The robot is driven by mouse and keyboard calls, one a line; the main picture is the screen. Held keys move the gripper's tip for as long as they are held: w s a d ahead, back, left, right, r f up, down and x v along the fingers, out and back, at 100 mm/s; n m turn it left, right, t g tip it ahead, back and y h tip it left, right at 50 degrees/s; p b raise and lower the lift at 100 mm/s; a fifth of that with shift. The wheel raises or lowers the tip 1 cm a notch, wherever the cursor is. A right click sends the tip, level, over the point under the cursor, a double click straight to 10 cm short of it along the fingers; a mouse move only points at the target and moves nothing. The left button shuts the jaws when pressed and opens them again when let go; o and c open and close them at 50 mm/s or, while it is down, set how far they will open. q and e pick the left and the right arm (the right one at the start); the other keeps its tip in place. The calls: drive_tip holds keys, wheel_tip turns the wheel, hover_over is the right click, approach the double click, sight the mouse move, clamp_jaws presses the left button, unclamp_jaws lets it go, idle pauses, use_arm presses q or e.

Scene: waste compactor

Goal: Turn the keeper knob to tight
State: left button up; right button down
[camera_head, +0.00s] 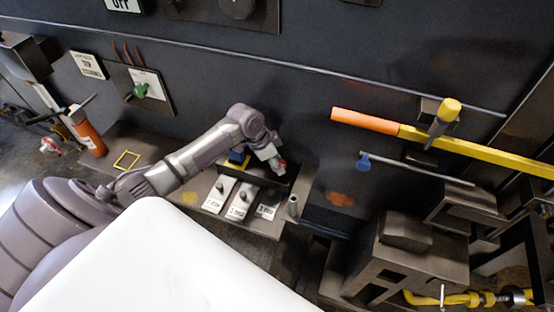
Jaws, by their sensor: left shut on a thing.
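My left gripper (275,160) reaches from the left over the shelf below the dark wall. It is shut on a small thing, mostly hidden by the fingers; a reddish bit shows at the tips. I cannot tell whether this is the keeper knob, and no tight mark is readable. A green knob (140,90) sits on a white-faced plate on the wall at left. A blue knob (364,162) ends a thin grey rod at right. My right gripper does not show.
White label cards with small pegs (218,196) stand on the shelf in front of the gripper. A long orange and yellow bar (450,141) crosses the right side. A grey machine block (420,250) stands at lower right. An orange cylinder (87,132) is at left.

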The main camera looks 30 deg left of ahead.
use_arm(q)
drive_tip(key=shift+m, duration=0.3)
drive_tip(key=o, duration=1.1)
drive_tip(key=v, duration=1.2)
drive_tip(key=shift+w, duration=0.15)
drive_tip(key=w+d+f+n+b, duration=0.1)
drive_tip(key=f+b, duration=0.2)
drive_tip(key=w+d+f+n+b, duration=0.1)
drive_tip(key=f+n+b, duration=0.1)
drive_tip(key=f+b, duration=0.1)
drive_tip(key=w+d+f+n+y+b, duration=0.1)
drive_tip(key=f+b, duration=0.2)
drive_tip(key=f, duration=0.2)
drive_tip(key=shift+d+n+t, duration=0.15)
drive_tip(key=shift+n+t, duration=0.15)
drive_tip(key=shift+t, duration=0.1)
